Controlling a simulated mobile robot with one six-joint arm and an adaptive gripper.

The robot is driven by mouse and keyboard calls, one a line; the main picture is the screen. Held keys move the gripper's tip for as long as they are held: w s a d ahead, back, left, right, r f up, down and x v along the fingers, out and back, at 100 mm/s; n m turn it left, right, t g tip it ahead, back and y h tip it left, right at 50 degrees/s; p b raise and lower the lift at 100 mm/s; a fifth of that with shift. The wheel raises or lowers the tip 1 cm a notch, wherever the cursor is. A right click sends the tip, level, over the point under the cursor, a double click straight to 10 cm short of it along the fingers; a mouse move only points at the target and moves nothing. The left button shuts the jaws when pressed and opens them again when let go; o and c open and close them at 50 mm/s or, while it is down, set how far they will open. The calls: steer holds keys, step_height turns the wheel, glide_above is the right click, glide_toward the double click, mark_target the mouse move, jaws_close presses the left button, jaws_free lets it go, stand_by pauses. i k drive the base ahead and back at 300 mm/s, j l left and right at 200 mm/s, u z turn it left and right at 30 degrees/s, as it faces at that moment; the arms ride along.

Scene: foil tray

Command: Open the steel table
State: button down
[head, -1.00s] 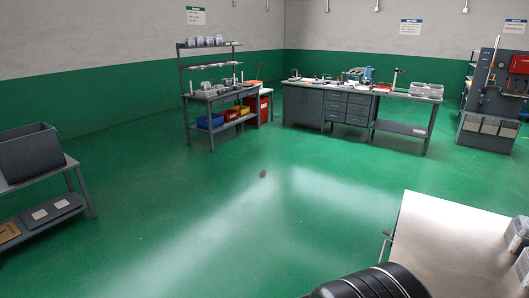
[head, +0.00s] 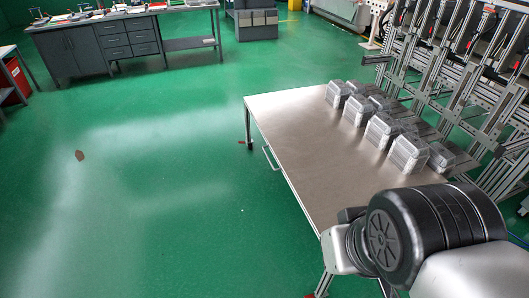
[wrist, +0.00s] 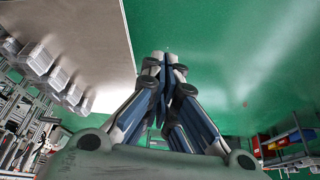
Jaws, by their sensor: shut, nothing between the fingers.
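The steel table (head: 300,125) stands right of centre in the head view, with a bare brushed top. A thin bar handle (head: 271,158) shows below its left edge; no open gap shows there. The table top also shows at the upper left of the wrist view (wrist: 105,40), to the left of my gripper. My gripper (wrist: 166,58) is shut and empty, its fingertips together over green floor beside the table edge. In the head view my arm covers the table's near corner, and my gripper is hidden.
Several clear plastic boxes (head: 382,130) stand along the table's right side. A metal frame rack (head: 470,90) rises behind them. A grey cabinet bench (head: 100,45) is at the back left. The green floor (head: 150,190) left of the table is clear except for a small brown spot.

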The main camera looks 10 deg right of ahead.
mark_target(328, 163)
steer(key=i+j+z, duration=0.1)
steer(key=i+j, duration=0.3)
steer(key=i, duration=0.3)
steer(key=i+j, duration=0.2)
steer(key=i, duration=0.25)
steer(key=i+j+z, duration=0.1)
steer(key=i, duration=0.35)
steer(key=i+j, duration=0.25)
steer(key=i, duration=0.2)
steer(key=i+j, duration=0.2)
steer(key=i, duration=0.25)
